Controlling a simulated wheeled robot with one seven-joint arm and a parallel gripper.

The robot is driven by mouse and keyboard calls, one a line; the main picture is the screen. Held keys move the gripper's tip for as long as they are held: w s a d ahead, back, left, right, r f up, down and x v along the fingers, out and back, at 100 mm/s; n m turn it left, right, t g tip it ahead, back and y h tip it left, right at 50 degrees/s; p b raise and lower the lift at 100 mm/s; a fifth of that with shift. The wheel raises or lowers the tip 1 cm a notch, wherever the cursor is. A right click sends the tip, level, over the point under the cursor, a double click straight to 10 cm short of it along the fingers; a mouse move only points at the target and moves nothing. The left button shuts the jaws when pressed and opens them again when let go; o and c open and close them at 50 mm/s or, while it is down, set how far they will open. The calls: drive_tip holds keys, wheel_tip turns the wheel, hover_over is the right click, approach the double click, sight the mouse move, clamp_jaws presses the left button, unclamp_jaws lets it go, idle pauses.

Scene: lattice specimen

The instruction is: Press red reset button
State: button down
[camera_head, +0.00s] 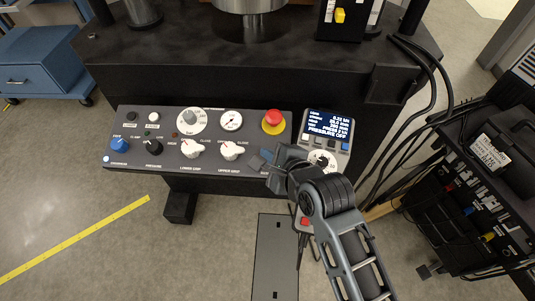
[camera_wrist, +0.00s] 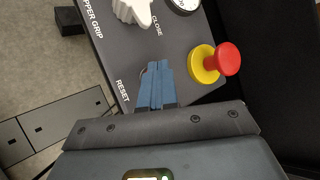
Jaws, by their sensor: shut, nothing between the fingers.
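The control panel (camera_head: 208,122) is a sloped dark box with knobs and gauges. The RESET label (camera_wrist: 123,91) is on its lower edge in the wrist view. Only a sliver of a reddish round rim (camera_wrist: 142,71) shows beside my fingertips; the rest of the reset button is hidden behind them. My gripper (camera_wrist: 157,68) has its blue fingers shut together and empty, with the tips over that spot. I cannot tell whether they touch it. In the head view my gripper (camera_head: 262,158) is at the panel's lower right, hiding the button.
A large red mushroom button (camera_wrist: 228,58) on a yellow base is right of my fingers. It also shows in the head view (camera_head: 273,118). The UPPER GRIP knob (camera_head: 231,150) is just left of my fingers. A display unit (camera_head: 328,125) stands right of the panel.

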drive_tip(key=shift+s+r+p, duration=0.2)
drive_tip(key=shift+r+p, duration=0.55)
drive_tip(key=shift+p, duration=0.15)
drive_tip(key=r+p, duration=0.2)
drive_tip(key=s+r+p, duration=0.1)
drive_tip(key=r+p, duration=0.1)
drive_tip(key=p, duration=0.1)
drive_tip(key=shift+s+r, duration=0.15)
drive_tip(key=shift+r, duration=0.2)
drive_tip(key=c, duration=1.8)
unclamp_jaws()
idle(0.7)
